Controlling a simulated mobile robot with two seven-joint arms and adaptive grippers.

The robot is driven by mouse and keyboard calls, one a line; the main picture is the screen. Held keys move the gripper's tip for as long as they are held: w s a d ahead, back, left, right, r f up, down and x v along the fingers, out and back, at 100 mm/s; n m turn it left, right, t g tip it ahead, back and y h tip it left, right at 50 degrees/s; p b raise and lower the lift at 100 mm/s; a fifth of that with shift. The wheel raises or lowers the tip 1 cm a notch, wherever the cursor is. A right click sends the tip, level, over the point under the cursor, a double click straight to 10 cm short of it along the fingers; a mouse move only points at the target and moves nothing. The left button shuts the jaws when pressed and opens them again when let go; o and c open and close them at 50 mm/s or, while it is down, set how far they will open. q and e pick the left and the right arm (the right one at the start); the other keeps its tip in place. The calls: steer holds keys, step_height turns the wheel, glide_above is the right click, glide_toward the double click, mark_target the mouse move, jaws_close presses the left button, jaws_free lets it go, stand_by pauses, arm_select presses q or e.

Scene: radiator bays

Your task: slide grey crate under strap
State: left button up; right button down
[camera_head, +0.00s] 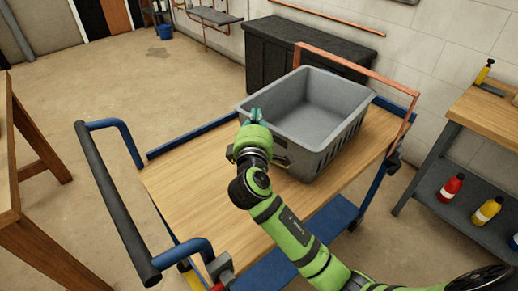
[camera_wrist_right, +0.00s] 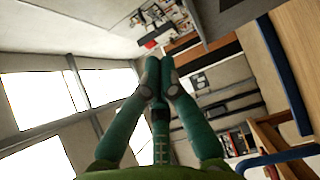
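The grey crate (camera_head: 335,150) is open-topped, looks empty and sits upright on the wooden deck of a blue cart (camera_head: 190,185). An orange band (camera_head: 345,62), which looks like the strap, rises as a hoop over the deck's far right end, beyond the crate. The crate's far side is close to it; I cannot tell whether any part is under it. My right gripper (camera_head: 255,115) is at the crate's near left corner; contact is unclear. In the right wrist view its teal fingers (camera_wrist_right: 159,72) meet at the tips with nothing visible between them. My left gripper is out of view.
The cart's dark push handle (camera_head: 115,205) is at the left. A black chest (camera_head: 275,60) stands by the wall behind. A shelf bench (camera_head: 490,115) with bottles is at the right, a wooden table (camera_head: 35,225) at the left. The deck's left part is clear.

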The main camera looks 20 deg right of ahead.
step_height(320, 180, down, 12)
steer(key=shift+d+r+b, duration=0.1)
steer(key=shift+b, duration=0.7)
steer(key=shift+w+d+r, duration=0.1)
steer(key=shift+w+d, duration=0.05)
steer(key=shift+d, duration=0.05)
steer(key=shift+w+d+p, duration=0.1)
steer(key=shift+d+p, duration=0.15)
steer(key=shift+p, duration=0.1)
steer(key=b, duration=0.3)
glide_above(301, 139)
steer(key=shift+w, duration=0.15)
